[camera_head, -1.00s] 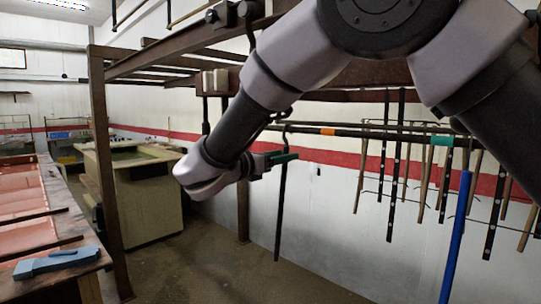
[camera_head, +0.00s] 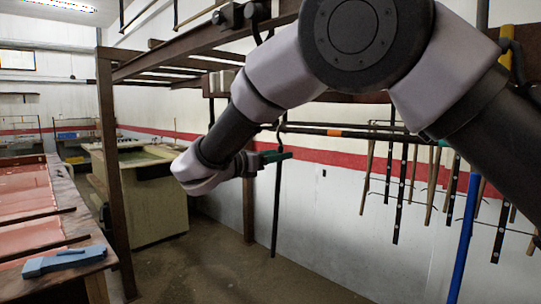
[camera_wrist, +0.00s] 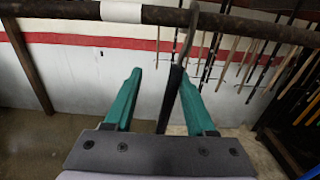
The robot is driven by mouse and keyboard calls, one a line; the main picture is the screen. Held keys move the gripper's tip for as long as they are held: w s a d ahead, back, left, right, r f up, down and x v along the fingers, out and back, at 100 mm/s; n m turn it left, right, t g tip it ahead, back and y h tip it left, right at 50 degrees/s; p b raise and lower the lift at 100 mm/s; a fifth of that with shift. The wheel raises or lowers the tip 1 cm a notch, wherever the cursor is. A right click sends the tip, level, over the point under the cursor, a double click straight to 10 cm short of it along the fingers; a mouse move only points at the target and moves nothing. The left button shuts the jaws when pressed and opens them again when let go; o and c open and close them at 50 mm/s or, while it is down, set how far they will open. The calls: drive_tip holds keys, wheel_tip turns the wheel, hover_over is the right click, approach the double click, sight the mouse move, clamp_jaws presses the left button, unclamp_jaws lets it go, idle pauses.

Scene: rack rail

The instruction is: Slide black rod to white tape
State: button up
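The black rod (camera_head: 276,205) hangs by its hook from the dark horizontal rail (camera_head: 310,130). In the wrist view, the rod (camera_wrist: 171,100) hangs between my gripper's green fingers, against or very close to the right one. The white tape (camera_wrist: 120,12) is a band on the rail (camera_wrist: 60,10), left of the hook (camera_wrist: 190,35). I cannot make out the white tape in the head view. My gripper (camera_wrist: 160,74) is open around the rod below the rail; it also shows in the head view (camera_head: 274,156).
Orange tape (camera_head: 334,132) marks the rail right of the rod. Several striped and wooden rods (camera_head: 405,175) hang farther right, near a blue post (camera_head: 464,240). A brown post (camera_head: 115,180) and a workbench (camera_head: 30,220) stand at left. The floor below the rod is clear.

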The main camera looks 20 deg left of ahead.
drive_tip(key=a, duration=0.1)
drive_tip(key=w+a, duration=0.1)
drive_tip(key=a, duration=0.1)
drive_tip(key=w+a, duration=0.1)
drive_tip(key=a, duration=0.1)
idle(0.4)
